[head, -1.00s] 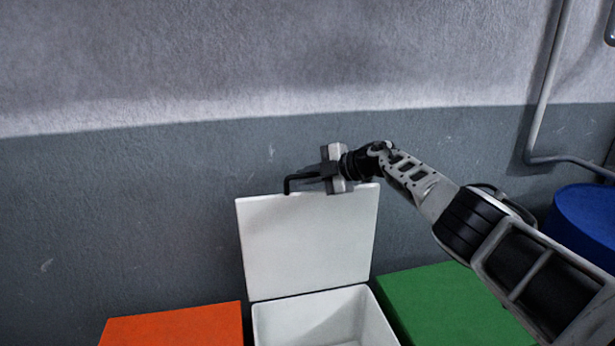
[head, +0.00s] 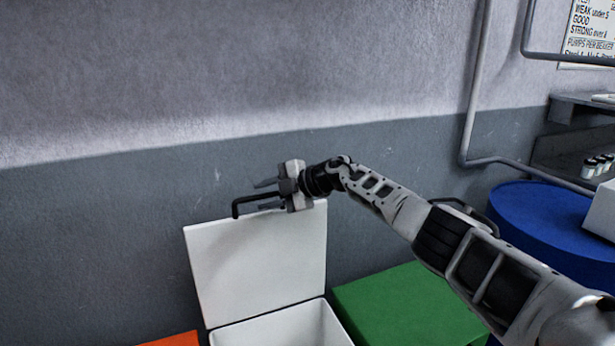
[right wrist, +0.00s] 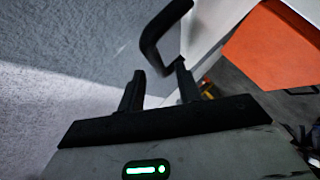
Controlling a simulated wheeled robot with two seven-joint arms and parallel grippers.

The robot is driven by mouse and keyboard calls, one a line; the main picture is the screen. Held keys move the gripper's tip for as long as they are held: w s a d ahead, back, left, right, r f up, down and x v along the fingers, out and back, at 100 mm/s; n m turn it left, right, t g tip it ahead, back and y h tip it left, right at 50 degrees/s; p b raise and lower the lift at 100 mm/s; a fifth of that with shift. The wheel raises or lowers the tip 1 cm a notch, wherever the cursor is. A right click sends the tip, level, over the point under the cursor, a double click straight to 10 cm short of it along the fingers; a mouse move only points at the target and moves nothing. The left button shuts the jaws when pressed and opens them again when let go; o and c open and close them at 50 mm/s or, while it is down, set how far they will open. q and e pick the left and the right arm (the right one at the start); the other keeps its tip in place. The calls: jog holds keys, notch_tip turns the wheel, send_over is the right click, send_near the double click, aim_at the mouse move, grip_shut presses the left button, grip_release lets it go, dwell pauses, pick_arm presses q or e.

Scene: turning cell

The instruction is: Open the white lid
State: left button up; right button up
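The white lid (head: 258,262) stands upright, swung open behind the white bin (head: 285,328) below it. A black handle (head: 236,207) sticks out along the lid's top edge. My right gripper (head: 266,195) is at that edge, its two fingers spread apart. In the right wrist view the fingers (right wrist: 158,88) are also apart. There the handle (right wrist: 152,40) curves past the right-hand finger; I cannot tell whether they touch. My left gripper is in neither view.
A green box (head: 400,305) stands right of the bin, and an orange one (head: 175,340) left of it. A blue drum (head: 530,215) is at the right. A grey wall (head: 110,240) rises close behind the lid.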

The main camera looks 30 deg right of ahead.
jog(key=v, duration=1.2)
jog(key=shift+s+b, duration=0.2)
jog(key=shift+b, duration=0.2)
jog(key=shift+d, duration=0.15)
jog(key=s+a+f+m+t+y, duration=0.1)
jog(key=s+a+f+m+t, duration=0.2)
jog(key=a+f, duration=0.65)
jog(key=s+a+f+m+t+y, duration=0.1)
jog(key=s+a+f+m+y, duration=0.15)
jog(key=s+a+f, duration=0.7)
jog(key=s+a+f+m+g+h, duration=0.1)
jog(key=s+f+m+h, duration=0.3)
jog(key=s, duration=0.6)
jog(key=s+a+f+m+g+h, duration=0.2)
jog(key=s+f+m+h, duration=0.3)
jog(key=s+f+m, duration=0.4)
jog(key=shift+s+f+g, duration=0.3)
jog(key=shift+s+f, duration=0.2)
jog(key=shift+s, duration=0.05)
